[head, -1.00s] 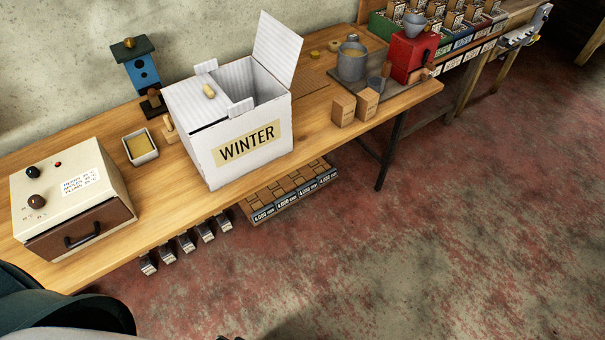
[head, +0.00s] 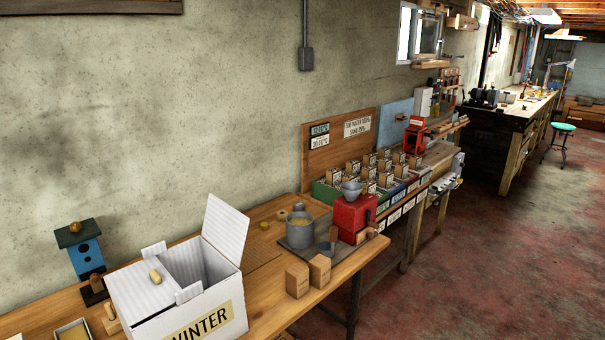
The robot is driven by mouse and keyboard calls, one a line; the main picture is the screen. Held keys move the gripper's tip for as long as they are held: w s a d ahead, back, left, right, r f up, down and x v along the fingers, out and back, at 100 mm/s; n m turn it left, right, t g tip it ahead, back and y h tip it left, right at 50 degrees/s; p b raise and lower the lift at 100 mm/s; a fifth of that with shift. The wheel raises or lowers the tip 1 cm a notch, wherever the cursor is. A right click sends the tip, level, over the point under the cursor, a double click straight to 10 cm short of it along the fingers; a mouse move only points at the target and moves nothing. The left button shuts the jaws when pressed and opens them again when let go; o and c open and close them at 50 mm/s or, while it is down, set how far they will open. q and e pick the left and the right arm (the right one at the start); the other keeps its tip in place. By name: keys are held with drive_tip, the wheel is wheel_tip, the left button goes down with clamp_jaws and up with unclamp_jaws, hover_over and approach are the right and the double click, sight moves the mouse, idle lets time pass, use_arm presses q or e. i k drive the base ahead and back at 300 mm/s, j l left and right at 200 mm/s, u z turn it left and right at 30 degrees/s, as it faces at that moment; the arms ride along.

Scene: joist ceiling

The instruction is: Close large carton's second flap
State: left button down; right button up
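The large white carton (head: 150,322), labelled WINTER, stands on the wooden bench at the lower left in the head view, its lower part cut off by the frame. Its left flap (head: 137,291) lies folded over the left part of the opening, with a small yellowish knob-like piece on it. Two small end flaps show at the back and front edges. The right part of the carton is open and its inside shows. Neither of my grippers is in view.
Two small brown boxes (head: 297,280), a grey pot (head: 299,231) and a red grinder (head: 352,219) stand right of the carton. A blue birdhouse (head: 85,254) stands behind left. A shallow tray (head: 73,331) is at the lower left. Open red floor (head: 450,290) lies at right.

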sight(226, 228)
drive_tip(key=u, duration=0.75)
drive_tip(key=i+l+u, duration=0.1)
drive_tip(key=l+u, duration=1.1)
drive_tip(key=l, duration=0.55)
drive_tip(key=k+l+u, duration=0.1)
drive_tip(key=l, duration=0.4)
drive_tip(key=k+l, duration=0.1)
drive_tip(key=l, duration=0.45)
drive_tip(key=l+u, duration=0.1)
drive_tip(key=l, duration=0.4)
drive_tip(key=k, duration=0.05)
